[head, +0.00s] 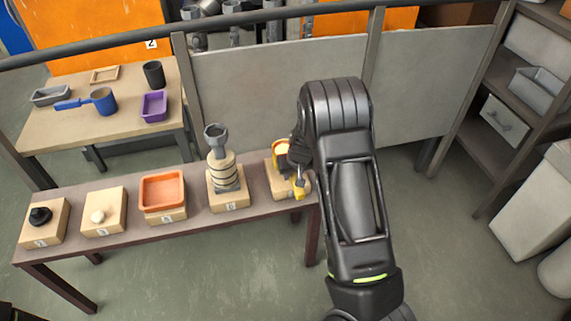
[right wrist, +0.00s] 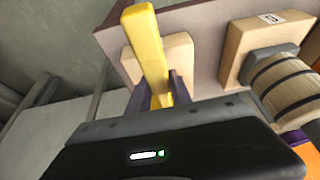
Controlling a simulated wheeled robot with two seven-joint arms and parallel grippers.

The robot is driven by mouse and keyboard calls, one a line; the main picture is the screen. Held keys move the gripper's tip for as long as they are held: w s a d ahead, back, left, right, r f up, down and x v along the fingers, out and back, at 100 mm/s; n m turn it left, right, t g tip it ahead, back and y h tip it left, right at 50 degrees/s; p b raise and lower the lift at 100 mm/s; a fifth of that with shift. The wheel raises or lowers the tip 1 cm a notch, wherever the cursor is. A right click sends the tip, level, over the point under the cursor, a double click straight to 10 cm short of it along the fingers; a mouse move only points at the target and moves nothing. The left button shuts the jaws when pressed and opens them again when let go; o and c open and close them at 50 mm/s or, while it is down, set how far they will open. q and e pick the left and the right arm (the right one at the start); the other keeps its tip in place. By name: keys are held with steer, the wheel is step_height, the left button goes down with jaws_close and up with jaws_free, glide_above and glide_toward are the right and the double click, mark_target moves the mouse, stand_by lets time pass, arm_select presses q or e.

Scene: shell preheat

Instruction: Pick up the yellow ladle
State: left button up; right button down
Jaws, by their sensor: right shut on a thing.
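The yellow ladle (head: 299,190) is at the right end of the long narrow table, at the rightmost wooden block (head: 281,192). My right gripper (head: 297,158) covers part of it in the head view. In the right wrist view the ladle's yellow handle (right wrist: 150,50) runs between the two fingers of my right gripper (right wrist: 163,92), which is shut on it. The wooden block (right wrist: 178,48) shows behind the handle. I cannot tell whether the ladle still touches the block.
The narrow table (head: 130,235) also bears blocks with a black knob (head: 40,215), a white ball (head: 98,216), an orange tray (head: 162,190) and a banded barrel (head: 224,176) close by. A back table holds a blue pot (head: 103,100) and purple tray (head: 154,106). Grey panels (head: 250,90) stand behind.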

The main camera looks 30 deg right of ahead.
steer(key=shift+r, duration=0.1)
stand_by(0.4)
steer(key=shift+w+r, duration=0.1)
steer(key=shift+r, duration=0.4)
step_height(320, 180, up, 9)
steer(key=shift+p, duration=0.6)
steer(key=shift+f, duration=0.1)
